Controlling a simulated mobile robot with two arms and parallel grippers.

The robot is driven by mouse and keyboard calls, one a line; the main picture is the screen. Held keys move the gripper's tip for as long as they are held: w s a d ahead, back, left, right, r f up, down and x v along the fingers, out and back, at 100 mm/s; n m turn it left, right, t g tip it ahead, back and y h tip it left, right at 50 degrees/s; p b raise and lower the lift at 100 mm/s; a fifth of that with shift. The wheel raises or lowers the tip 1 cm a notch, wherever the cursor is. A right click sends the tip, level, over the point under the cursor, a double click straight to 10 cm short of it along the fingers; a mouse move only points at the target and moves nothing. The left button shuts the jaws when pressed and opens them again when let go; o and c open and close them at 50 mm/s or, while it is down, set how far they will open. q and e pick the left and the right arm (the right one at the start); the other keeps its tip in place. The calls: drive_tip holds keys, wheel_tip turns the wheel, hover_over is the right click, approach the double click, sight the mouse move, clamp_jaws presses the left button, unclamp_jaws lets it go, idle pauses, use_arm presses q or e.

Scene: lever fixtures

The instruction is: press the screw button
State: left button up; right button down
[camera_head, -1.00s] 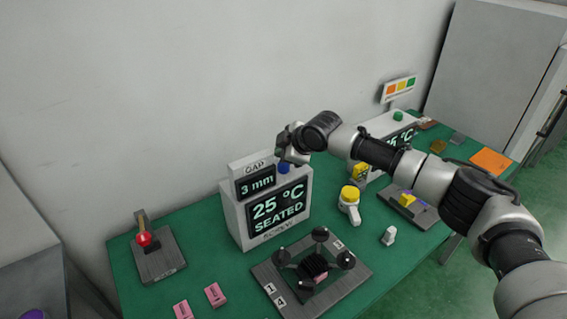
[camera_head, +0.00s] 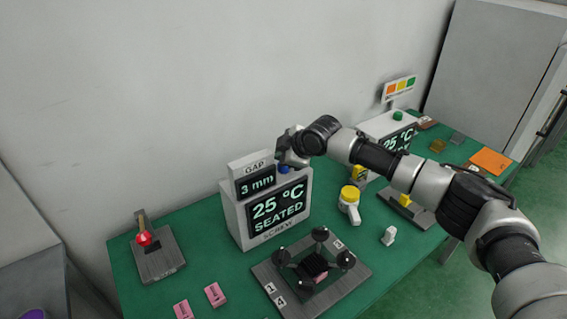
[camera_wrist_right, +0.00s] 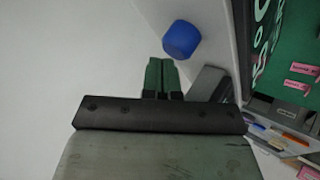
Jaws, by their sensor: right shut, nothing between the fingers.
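The screw station (camera_head: 262,212) is a white box on the green table, with screens reading "3 mm", "25 °C" and "SEATED" and the label "SCREW" below. Its blue button (camera_head: 284,168) sits on the box's top right part, partly hidden by my right gripper (camera_head: 286,160). In the right wrist view the blue button (camera_wrist_right: 181,40) is just beyond and slightly right of the fingertips of my right gripper (camera_wrist_right: 161,62). The fingers are shut together with nothing between them. A small gap shows between the fingertips and the button in that view. My left gripper is not in view.
A red-knobbed lever fixture (camera_head: 157,254) stands at left. A dark clamp plate (camera_head: 345,283) lies in front of the screw box. A yellow-capped bottle (camera_head: 349,203) and a second display box (camera_head: 375,130) with a green button are to the right. A wall rises behind.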

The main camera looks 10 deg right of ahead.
drive_tip(key=shift+f, duration=0.5)
idle(0.4)
drive_tip(key=shift+r, duration=0.15)
drive_tip(key=shift+r+p, duration=0.8)
drive_tip(key=shift+r, duration=0.1)
wheel_tip(320, 180, up, 5)
drive_tip(key=p, duration=0.4)
drive_tip(key=shift+p, duration=0.3)
idle(0.4)
